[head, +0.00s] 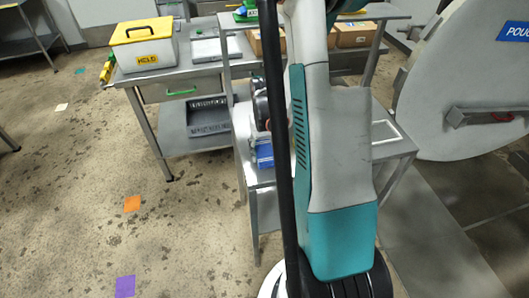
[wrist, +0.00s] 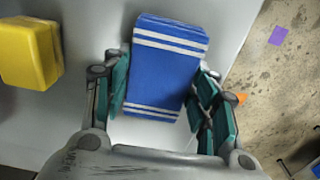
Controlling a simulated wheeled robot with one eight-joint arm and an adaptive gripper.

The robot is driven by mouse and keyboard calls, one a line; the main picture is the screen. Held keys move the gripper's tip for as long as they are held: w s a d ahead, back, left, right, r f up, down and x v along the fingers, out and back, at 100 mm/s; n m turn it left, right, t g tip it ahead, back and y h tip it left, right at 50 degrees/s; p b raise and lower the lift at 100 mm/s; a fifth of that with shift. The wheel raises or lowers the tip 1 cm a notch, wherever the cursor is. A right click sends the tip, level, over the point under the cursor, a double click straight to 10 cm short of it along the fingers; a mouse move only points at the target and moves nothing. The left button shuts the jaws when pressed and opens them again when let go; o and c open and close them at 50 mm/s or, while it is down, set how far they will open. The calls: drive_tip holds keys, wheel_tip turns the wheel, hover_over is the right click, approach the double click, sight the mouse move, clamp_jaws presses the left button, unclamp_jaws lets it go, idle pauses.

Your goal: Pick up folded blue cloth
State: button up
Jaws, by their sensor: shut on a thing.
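The folded blue cloth (wrist: 165,70) has pale stripes near its ends and lies between the fingers of my gripper (wrist: 160,90) in the wrist view. The teal finger pads press on its two long sides, so my gripper is shut on it. In the head view only part of the cloth (head: 264,153) shows beside my arm, above a grey metal surface. My arm hides most of the gripper there. Whether the cloth touches the surface under it is hard to tell.
A yellow block (wrist: 30,52) sits left of the cloth on the grey surface. A white box with a yellow lid (head: 147,45) stands on the steel table behind. A dark crate (head: 208,117) is on its lower shelf. A large round door (head: 460,80) stands at right.

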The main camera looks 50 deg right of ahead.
sight(265, 150)
wheel_tip(265, 150, up, 20)
drive_tip(key=p, duration=0.6)
drive_tip(key=o, duration=0.5)
drive_tip(key=shift+c, duration=0.2)
drive_tip(key=c, duration=0.4)
drive_tip(key=shift+o, duration=0.2)
